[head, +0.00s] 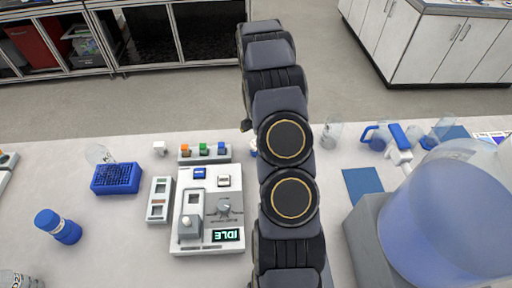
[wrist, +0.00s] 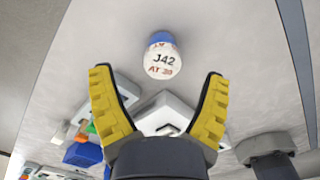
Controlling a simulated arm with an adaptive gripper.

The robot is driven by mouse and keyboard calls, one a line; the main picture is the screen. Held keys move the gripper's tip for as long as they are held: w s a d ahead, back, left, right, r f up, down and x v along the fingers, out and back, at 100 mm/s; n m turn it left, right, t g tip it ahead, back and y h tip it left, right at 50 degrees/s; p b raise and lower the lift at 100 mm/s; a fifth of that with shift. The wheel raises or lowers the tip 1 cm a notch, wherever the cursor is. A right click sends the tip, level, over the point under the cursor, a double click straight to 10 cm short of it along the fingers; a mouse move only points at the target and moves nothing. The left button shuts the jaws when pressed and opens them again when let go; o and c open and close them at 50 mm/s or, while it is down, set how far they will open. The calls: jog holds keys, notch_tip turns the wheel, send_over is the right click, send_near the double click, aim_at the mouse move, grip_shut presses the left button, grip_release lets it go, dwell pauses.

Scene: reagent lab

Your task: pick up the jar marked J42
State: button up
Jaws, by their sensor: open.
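The jar marked J42 (wrist: 162,60) is in the wrist view, upper middle. It is small and white with a blue end, and its label also reads "AT 30". It stands on the pale bench. My gripper (wrist: 158,73) has its two yellow ribbed fingers spread wide and empty. In the picture the jar lies between and just beyond the fingertips, with nothing visibly touching it. In the head view my arm hides the gripper. A small white and blue bit beside the arm there may be the jar, but I cannot tell.
A white device reading "IDLE" (head: 225,190), a holder with coloured blocks (head: 204,155) and a blue rack (head: 116,178) stand left of my arm. A blue bottle (head: 58,226) is farther left. A large translucent blue vessel (head: 445,210) and a blue mat (head: 362,187) are at right.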

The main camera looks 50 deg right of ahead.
notch_tip(320, 180, down, 5)
jog(key=shift+s+f, duration=0.1)
jog(key=shift+s, duration=0.05)
jog(key=c, duration=1.2)
jog(key=shift+r, duration=0.2)
